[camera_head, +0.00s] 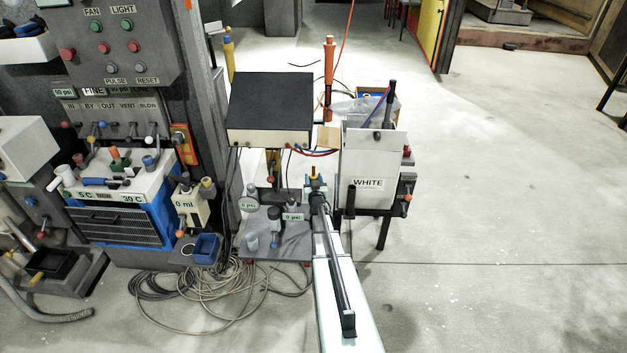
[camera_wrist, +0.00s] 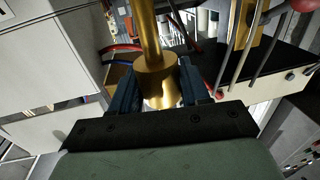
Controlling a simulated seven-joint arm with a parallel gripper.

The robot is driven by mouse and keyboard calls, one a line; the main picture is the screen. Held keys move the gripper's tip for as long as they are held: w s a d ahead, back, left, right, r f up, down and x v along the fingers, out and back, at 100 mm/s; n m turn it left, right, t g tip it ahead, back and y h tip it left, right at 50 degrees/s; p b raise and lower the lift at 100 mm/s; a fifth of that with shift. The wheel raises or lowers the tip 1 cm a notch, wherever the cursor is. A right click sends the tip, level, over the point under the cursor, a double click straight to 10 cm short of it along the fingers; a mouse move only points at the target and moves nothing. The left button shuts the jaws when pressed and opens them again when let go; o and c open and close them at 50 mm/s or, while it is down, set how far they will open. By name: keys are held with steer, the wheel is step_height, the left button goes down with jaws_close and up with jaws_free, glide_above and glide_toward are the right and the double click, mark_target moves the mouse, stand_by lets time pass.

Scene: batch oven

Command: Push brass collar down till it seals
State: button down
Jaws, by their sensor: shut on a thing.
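The brass collar (camera_wrist: 155,70) is a wide gold-coloured sleeve around a thinner brass rod (camera_wrist: 146,28) in the wrist view. My gripper (camera_wrist: 156,82) has its two blue fingers on either side of the collar and is shut on it. In the head view my gripper (camera_head: 316,187) is small, at the end of my arm, between the grey bench unit and the white box. A small brass-yellow tip (camera_head: 313,171) shows just above it. The collar's seat is hidden, so I cannot tell whether the collar touches it.
A black-topped box (camera_head: 270,100) stands behind and left of my gripper. A white box labelled WHITE (camera_head: 368,180) is close on the right. The grey bench unit (camera_head: 290,240) with gauges is close on the left. Coiled cables (camera_head: 210,300) lie on the floor. The right floor is clear.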

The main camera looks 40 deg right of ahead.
steer(key=shift+f, duration=0.85)
steer(key=c, duration=0.6)
jaws_free()
steer(key=shift+c, duration=0.2)
steer(key=shift+s+a, duration=0.1)
steer(key=v, duration=1.3)
steer(key=shift+s, duration=0.25)
steer(key=shift+a, duration=0.15)
